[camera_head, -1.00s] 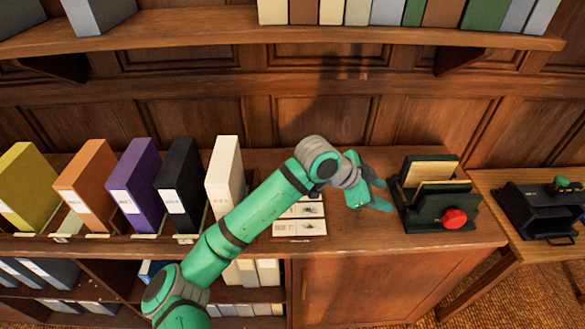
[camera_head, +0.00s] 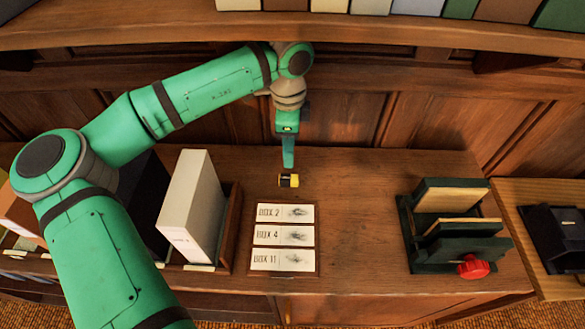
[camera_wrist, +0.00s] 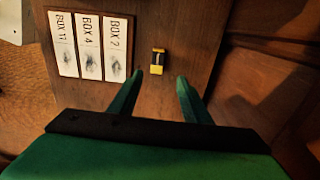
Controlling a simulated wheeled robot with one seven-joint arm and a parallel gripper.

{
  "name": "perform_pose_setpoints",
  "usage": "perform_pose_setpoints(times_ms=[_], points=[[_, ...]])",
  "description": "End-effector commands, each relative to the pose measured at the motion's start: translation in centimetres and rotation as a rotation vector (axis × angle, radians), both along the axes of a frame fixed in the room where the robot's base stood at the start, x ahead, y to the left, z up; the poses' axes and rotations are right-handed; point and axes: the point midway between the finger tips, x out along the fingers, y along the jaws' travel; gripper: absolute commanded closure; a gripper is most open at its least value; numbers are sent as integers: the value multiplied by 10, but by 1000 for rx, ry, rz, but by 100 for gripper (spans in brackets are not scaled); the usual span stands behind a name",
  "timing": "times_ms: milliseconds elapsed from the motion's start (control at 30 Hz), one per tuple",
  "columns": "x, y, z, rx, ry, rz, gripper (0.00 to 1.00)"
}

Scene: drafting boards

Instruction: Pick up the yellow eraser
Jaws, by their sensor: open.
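The yellow eraser (camera_head: 288,180) with a dark band lies on the wooden cabinet top, just behind the label card. My gripper (camera_head: 288,165) points down behind and above it, apart from it; only one finger shows clearly in the head view. In the wrist view my gripper (camera_wrist: 158,80) is open and empty, its two fingers spread apart. There the eraser (camera_wrist: 157,61) lies just beyond the fingertips, roughly in line with the gap between them.
A framed card (camera_head: 284,236) with BOX labels lies in front of the eraser. A white binder (camera_head: 190,208) stands to the left. A dark green holder with a red knob (camera_head: 473,267) stands to the right. The cabinet top between card and holder is clear.

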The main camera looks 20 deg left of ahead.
Motion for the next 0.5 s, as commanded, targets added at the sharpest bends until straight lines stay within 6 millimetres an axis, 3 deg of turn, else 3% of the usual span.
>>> perform_pose_setpoints(times_ms=[300,500], points=[[-3,7,-43,1,1,12,56],[-2,4,-55,0,1,8,56]])
